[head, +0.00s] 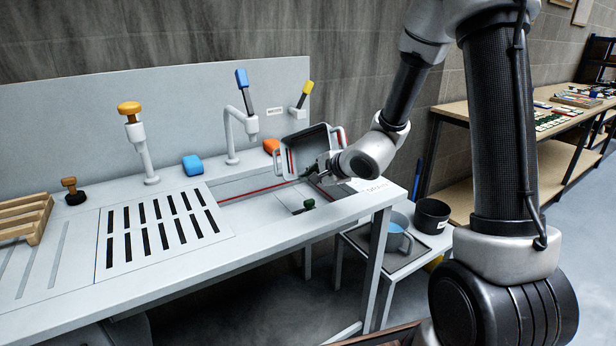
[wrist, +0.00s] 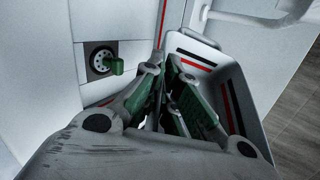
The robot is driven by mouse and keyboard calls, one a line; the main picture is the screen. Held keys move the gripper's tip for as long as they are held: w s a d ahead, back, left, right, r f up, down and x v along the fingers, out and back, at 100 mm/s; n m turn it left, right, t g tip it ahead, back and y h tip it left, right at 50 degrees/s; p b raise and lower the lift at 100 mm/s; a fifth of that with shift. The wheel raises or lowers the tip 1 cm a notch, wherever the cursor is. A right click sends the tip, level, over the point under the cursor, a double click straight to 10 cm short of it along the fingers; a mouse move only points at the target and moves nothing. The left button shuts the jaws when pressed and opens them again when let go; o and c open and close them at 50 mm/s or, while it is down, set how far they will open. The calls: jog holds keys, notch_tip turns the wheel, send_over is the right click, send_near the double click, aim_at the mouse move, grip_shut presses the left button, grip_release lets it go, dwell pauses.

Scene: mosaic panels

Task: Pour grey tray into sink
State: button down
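The grey tray (head: 294,157) is tipped on its side above the sink's right part, its dark inside facing left toward me. My gripper (head: 318,170) is at its lower right edge. In the wrist view, my gripper's green-padded fingers (wrist: 165,100) close on the tray's near end, and the grey tray (wrist: 245,90) extends to the right with red and black marks inside. The exact grip spot is partly hidden by the fingers. The sink (head: 262,203) is a light basin with a red line along its wall. A green drain piece (wrist: 116,66) sits in its floor.
A faucet (head: 233,130) stands behind the sink, with blue and yellow levers near it. A slotted drainboard (head: 160,230) lies left.

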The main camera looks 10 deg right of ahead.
aim_at(321, 152)
jog(key=shift+w+d+f+m+g+y, duration=0.25)
jog(key=shift+d+f+m+g+y, duration=0.1)
jog(key=shift+m+y, duration=0.15)
jog(key=shift+w+d+f+m+g+y, duration=0.2)
jog(key=shift+d+m+g+y, duration=0.15)
jog(key=shift+m+y, duration=0.15)
jog(key=shift+w+d+f+m+g+y, duration=0.3)
jog(key=shift+w+d+f+m+y, duration=0.1)
jog(key=shift+d+m+y, duration=0.15)
jog(key=w+d+r+m+g+y, duration=0.1)
jog(key=w+d+r+m+y, duration=0.2)
jog(key=w+d+m+y, duration=0.1)
jog(key=shift+d+g, duration=0.4)
jog(key=shift+d, duration=0.35)
jog(key=shift+s+r, duration=0.1)
jog(key=shift+r, duration=1.95)
